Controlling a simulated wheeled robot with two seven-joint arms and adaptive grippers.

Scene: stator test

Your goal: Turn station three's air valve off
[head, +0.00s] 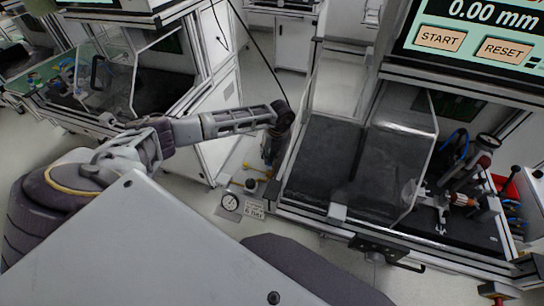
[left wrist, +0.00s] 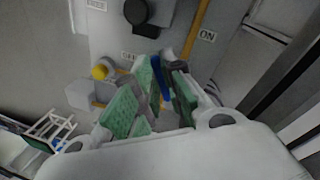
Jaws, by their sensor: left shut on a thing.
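Station three's air valve shows in the left wrist view as a blue lever (left wrist: 157,68), with its body mostly hidden behind my fingers. My left gripper (left wrist: 155,97), with green-padded fingers, is shut on this lever. An ON label (left wrist: 208,35) is to the upper right of the lever, and a partly covered label (left wrist: 129,56), whose text I cannot read surely, is to its left. In the head view my left gripper (head: 271,150) is low beside the bench's left side, and the lever cannot be made out there. My right gripper is not in view.
A yellow pipe (left wrist: 198,28) runs up the panel. A yellow knob (left wrist: 100,71) is left of the fingers. A bench (head: 325,150) with a clear guard stands right.

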